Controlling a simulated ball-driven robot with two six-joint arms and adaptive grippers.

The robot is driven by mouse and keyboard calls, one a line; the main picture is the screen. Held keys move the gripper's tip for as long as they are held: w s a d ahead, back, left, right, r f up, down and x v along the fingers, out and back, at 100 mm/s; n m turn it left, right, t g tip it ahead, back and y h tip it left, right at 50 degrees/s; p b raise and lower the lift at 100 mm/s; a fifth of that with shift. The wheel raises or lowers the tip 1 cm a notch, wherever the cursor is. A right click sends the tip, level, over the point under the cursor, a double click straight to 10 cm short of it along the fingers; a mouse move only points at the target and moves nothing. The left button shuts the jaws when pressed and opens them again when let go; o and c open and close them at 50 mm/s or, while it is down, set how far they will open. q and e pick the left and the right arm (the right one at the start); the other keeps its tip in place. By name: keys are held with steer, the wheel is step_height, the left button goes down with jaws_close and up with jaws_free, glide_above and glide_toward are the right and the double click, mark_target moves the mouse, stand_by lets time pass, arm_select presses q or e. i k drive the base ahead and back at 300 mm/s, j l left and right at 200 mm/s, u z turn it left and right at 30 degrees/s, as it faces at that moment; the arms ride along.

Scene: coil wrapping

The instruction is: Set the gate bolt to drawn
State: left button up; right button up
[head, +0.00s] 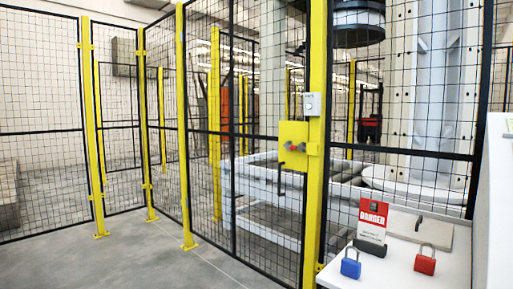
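The gate is a black wire-mesh panel (262,215) between yellow posts. A yellow lock plate (294,132) sits at its right edge, beside the yellow post (316,190). A small red and grey part (293,149), seemingly the gate bolt, lies across the lower part of this plate. It is too small to tell whether the bolt is drawn or shot. A black handle (281,178) hangs just below and left of the plate. Neither of my grippers is in view.
A light box (313,104) is on the post above the plate. A white table (400,262) at the lower right holds a red DANGER tag (373,216), a blue padlock (350,264), a red padlock (425,261) and a flat beige board (432,232). Grey floor (150,265) lies clear at lower left.

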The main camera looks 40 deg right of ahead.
mark_target(293, 146)
steer(key=i+z, duration=0.25)
steer(key=i, duration=0.25)
steer(key=i+j+z, duration=0.25)
steer(key=i, duration=0.2)
steer(key=l, duration=0.05)
